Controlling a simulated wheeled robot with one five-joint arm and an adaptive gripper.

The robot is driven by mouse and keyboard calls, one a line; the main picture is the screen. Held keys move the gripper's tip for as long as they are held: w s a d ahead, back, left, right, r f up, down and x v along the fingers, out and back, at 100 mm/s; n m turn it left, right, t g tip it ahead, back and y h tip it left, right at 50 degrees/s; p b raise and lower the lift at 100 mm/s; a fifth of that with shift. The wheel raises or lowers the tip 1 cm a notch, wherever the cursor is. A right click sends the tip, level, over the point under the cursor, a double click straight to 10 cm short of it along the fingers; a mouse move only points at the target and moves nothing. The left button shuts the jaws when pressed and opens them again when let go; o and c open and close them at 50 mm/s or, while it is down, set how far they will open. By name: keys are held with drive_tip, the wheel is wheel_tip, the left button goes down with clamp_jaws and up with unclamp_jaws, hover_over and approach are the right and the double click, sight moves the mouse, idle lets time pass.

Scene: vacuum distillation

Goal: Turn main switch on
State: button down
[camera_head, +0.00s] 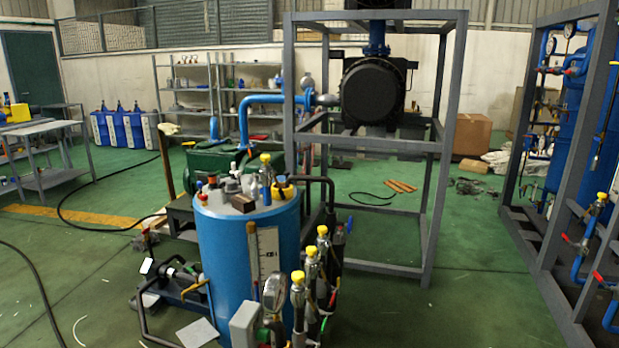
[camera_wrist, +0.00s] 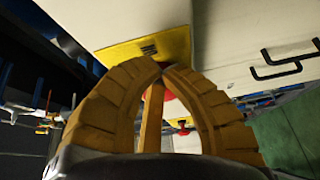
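In the wrist view, a yellow plate (camera_wrist: 150,47) with a small dark label is fixed on a pale panel. A red part (camera_wrist: 169,97), which looks like the switch knob, shows on or near the plate, mostly hidden behind my fingers. My gripper (camera_wrist: 164,68) is in front of the plate, its two curved tan fingers brought together at the tips. A narrow tan bar stands in the gap between them. I cannot tell whether the fingers touch the red part. The head view shows neither my gripper nor a clear main switch.
Black handles (camera_wrist: 283,68) sit on the pale panel at right in the wrist view. The head view shows a blue drum (camera_head: 222,260) with valves close ahead, a grey frame (camera_head: 437,170) behind it, and blue piping at right. Hoses lie on the green floor.

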drive_tip(key=shift+s+a+f+b, duration=0.15)
drive_tip(key=shift+s+b, duration=0.2)
drive_tip(key=shift+b, duration=0.5)
